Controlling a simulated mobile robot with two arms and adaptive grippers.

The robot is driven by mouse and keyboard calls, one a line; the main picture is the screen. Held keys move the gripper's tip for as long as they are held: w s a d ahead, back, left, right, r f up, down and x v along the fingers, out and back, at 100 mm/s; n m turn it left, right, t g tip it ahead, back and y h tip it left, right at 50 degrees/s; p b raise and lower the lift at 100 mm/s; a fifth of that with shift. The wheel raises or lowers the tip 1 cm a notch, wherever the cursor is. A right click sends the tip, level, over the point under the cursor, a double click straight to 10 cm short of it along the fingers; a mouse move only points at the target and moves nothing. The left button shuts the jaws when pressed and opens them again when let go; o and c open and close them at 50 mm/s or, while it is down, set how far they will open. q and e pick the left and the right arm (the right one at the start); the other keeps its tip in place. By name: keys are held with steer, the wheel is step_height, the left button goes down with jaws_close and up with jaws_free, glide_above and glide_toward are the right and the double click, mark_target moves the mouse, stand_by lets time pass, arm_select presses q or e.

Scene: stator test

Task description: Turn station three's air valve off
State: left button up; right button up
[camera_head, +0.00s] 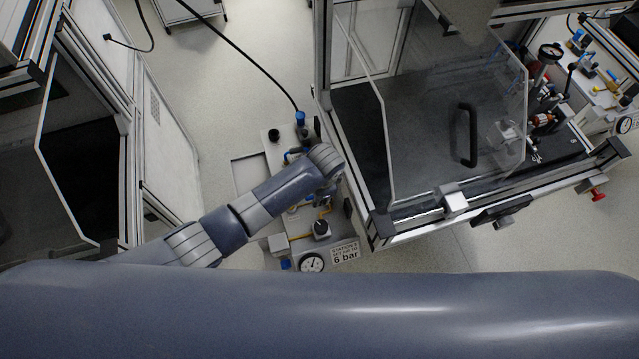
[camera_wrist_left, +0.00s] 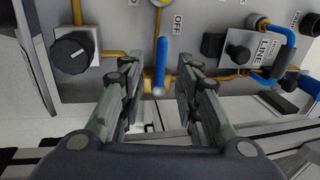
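A grey panel (camera_head: 304,243) with a label reading 6 bar carries pipes, knobs and a gauge; the label's first line is too small to read surely. My left gripper (camera_wrist_left: 158,82) is open, one finger on each side of the lever, with visible gaps. My right gripper is in neither view.
A clear-doored cabinet (camera_head: 380,226) stands close on the right. A pressure gauge (camera_head: 312,263) is at the panel's front.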

arm_select(q)
step_height(320, 180, up, 10)
steer(key=s, duration=0.2)
steer(key=shift+d+r, duration=0.25)
stand_by(0.4)
